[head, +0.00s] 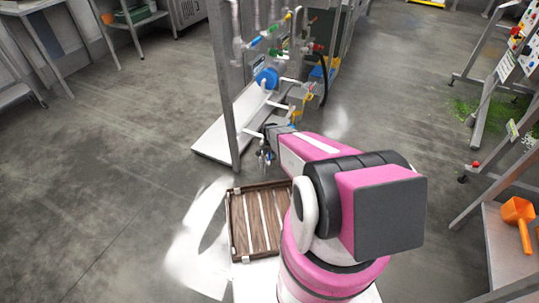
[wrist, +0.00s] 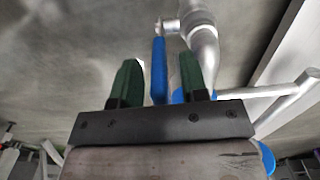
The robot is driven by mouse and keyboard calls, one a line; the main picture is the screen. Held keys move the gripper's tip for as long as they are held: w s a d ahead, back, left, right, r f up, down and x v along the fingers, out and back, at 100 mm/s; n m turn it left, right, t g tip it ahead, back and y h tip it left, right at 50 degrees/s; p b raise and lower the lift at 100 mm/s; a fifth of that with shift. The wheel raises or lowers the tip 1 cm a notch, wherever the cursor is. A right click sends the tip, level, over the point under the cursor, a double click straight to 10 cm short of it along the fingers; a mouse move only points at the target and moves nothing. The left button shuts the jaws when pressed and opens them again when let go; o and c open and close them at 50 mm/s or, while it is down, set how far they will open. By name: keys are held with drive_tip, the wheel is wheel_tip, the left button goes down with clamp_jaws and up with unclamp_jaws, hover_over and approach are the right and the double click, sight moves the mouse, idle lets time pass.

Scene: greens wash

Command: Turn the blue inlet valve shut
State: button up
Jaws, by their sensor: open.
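My gripper (wrist: 157,72) is open, with its two dark green fingers apart in the wrist view. A blue lever handle (wrist: 159,72), apparently the inlet valve's, stands upright in the picture between the two fingers. In the head view my gripper (head: 266,153) is at the lower pipes of the rack, small and partly hidden by my pink arm. I cannot make out the lever there.
A metal pipe rack (head: 228,80) with several coloured valves and a round blue part (head: 266,78) stands ahead. A wooden slatted crate (head: 233,225) is below my arm. A grey table (head: 505,240) with an orange scoop (head: 518,213) stands right. Open floor lies left.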

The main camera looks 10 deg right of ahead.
drive_tip(key=shift+f, duration=0.3)
clamp_jaws()
drive_tip(key=w+g+y, duration=0.1)
drive_tip(key=w+d+g+y, duration=0.1)
drive_tip(key=d+g, duration=0.1)
drive_tip(key=shift+w+f+g+y, duration=0.3)
drive_tip(key=shift+w+g+y, duration=0.1)
